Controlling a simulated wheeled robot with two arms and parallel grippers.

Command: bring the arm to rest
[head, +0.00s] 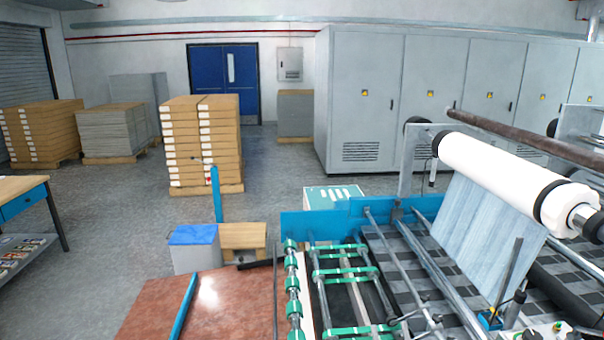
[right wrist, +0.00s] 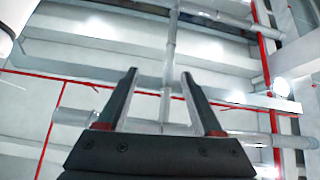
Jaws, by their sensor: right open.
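My right gripper (right wrist: 160,73) shows in the right wrist view with its two dark fingers apart and nothing between them. It points up toward the ceiling. In the head view, dark upright parts stand low at the right by the machine; I cannot tell for sure whether they are my gripper. My left gripper is not in view. A white roll (head: 500,175) sits on a shaft at the right of the head view, with a bluish wood-patterned sheet (head: 484,236) hanging from it.
The machine with green rollers (head: 345,275) and bars fills the lower right. A bare brown shaft (head: 525,135) lies behind the roll. A blue-lidded bin (head: 196,250), a wooden box (head: 243,238) and stacked cartons (head: 203,145) stand left. Open floor (head: 110,220) lies between them and a workbench (head: 20,187).

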